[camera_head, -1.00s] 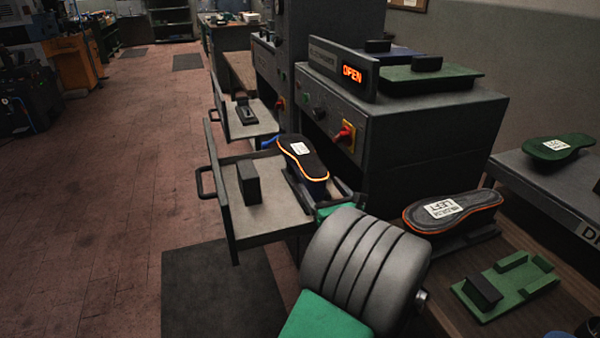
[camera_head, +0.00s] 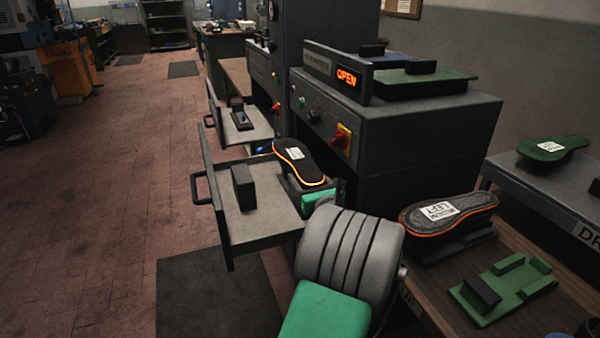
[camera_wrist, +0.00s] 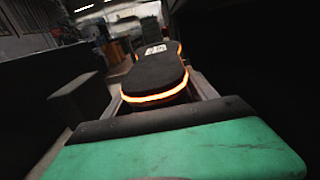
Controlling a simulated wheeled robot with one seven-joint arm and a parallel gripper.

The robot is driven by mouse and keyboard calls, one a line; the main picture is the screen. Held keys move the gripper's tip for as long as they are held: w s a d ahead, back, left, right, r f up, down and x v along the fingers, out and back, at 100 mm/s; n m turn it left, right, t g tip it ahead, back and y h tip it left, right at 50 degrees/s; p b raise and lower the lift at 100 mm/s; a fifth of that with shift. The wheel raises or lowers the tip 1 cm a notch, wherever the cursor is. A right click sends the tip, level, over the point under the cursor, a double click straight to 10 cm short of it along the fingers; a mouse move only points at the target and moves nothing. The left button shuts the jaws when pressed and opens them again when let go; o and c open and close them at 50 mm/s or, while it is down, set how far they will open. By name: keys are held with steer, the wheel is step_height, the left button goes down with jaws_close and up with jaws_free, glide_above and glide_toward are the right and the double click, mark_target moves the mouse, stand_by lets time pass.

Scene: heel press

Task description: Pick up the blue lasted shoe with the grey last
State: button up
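A lasted shoe (camera_head: 299,162) lies sole up in the open front drawer of the press, with a black sole, a glowing orange edge, a white label and dark bluish sides. In the wrist view the shoe (camera_wrist: 155,78) is straight ahead, its near end close to the camera. Its last is hidden or too dark to identify. My gripper (camera_head: 318,198), green at its base, is at the shoe's near end. Grey bars flank the shoe in the wrist view; I cannot tell whether they are fingers or fixture rails, or whether they touch it.
The drawer (camera_head: 262,222) carries a dark block (camera_head: 243,187) left of the shoe. The press (camera_head: 400,130) stands close behind, its display reading OPEN. Another orange-edged shoe (camera_head: 448,212), labelled LEFT, and a green fixture (camera_head: 503,288) are on the right bench. A green sole (camera_head: 553,150) is farther right.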

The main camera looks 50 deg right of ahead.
jaws_close()
stand_by(0.5)
steer(key=shift+r, duration=0.2)
